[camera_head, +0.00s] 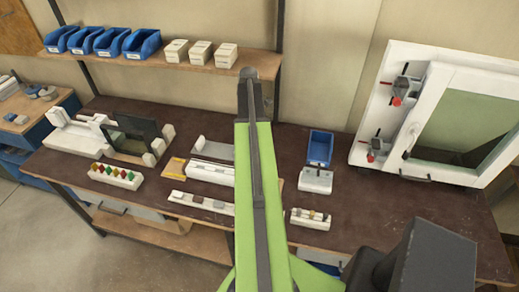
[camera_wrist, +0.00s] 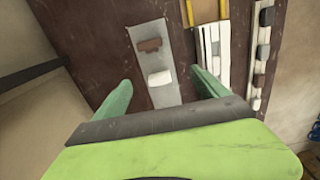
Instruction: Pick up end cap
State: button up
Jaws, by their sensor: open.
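In the wrist view a brown block (camera_wrist: 149,45) and a white block (camera_wrist: 159,78) lie apart on a grey plate (camera_wrist: 165,98). A pale strip (camera_wrist: 252,60) at the right holds several small grey and brown pieces; it shows in the head view as a strip (camera_head: 179,196). I cannot tell for certain which piece is the end cap. My gripper (camera_wrist: 161,78) is open, its two green fingers on either side of the grey plate, with the white block between them in the picture. The height gap is unclear. In the head view my arm hides the gripper and part of the plate (camera_head: 214,148).
A white clamp fixture (camera_head: 212,172) lies beside the plate. A holder with coloured pieces (camera_head: 116,177), a blue bin (camera_head: 320,148) and a small rack (camera_head: 310,219) stand on the dark bench. A shelf (camera_head: 160,61) runs behind; a white window frame (camera_head: 440,110) leans at right.

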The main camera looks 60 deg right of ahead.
jog(key=d+f+b, duration=0.1)
jog(key=f+b, duration=0.3)
jog(key=s+f+b, duration=0.1)
jog(key=f+b, duration=0.3)
jog(key=s+d+f+b, duration=0.1)
jog(key=f+b, duration=0.3)
jog(key=shift+s+d, duration=0.25)
jog(key=shift+d, duration=0.05)
jog(key=f+b, duration=0.5)
jog(key=shift+s+f+b, duration=0.15)
jog(key=shift+s+b, duration=0.05)
jog(key=shift+b, duration=0.15)
jog(key=shift+c, duration=0.3)
jog(key=shift+r, duration=0.2)
jog(key=c, duration=1.4)
jog(key=shift+o, duration=0.2)
